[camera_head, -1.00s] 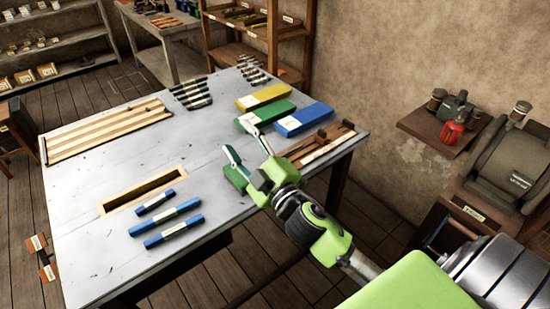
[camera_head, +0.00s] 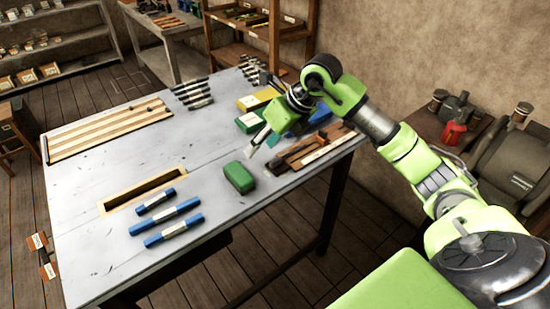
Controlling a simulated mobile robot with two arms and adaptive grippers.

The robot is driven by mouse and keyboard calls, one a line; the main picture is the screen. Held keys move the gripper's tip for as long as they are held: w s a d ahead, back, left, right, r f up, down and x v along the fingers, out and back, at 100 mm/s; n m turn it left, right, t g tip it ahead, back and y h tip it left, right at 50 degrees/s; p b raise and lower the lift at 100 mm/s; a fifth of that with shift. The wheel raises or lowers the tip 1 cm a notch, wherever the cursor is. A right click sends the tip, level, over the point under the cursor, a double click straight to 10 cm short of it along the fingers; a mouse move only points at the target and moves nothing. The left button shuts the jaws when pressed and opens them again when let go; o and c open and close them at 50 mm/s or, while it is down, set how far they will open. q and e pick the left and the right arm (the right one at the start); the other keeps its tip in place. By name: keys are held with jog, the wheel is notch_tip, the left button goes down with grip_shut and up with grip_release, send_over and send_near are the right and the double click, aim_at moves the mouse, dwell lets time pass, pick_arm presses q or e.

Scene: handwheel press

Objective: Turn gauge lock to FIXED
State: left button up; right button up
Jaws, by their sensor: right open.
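My right gripper (camera_head: 262,138) is open above the right part of the grey worktable (camera_head: 115,235). Its fingers point down and left, behind a green block (camera_head: 239,177), and appear apart from it. A wooden fixture (camera_head: 315,152) with a pale label lies at the table's right edge, beside the gripper. I cannot make out which part is the gauge lock or any FIXED marking. My left gripper is out of view.
Blue bars with pale labels (camera_head: 173,229) lie near a framed slot (camera_head: 140,190). A striped wooden board (camera_head: 105,130) lies at the far left. My right arm partly covers the yellow, green and blue boxes. The table's centre is clear.

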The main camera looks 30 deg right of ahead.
aim_at(276, 160)
jog(key=s+d+r+m+h, duration=0.1)
jog(key=d+h, duration=0.2)
jog(key=d, duration=0.4)
jog(key=shift+g, duration=0.3)
jog(key=p+x, duration=0.3)
jog(key=x, duration=1)
jog(key=shift+f, duration=0.3)
jog(key=shift+d, duration=0.1)
jog(key=c, duration=1.1)
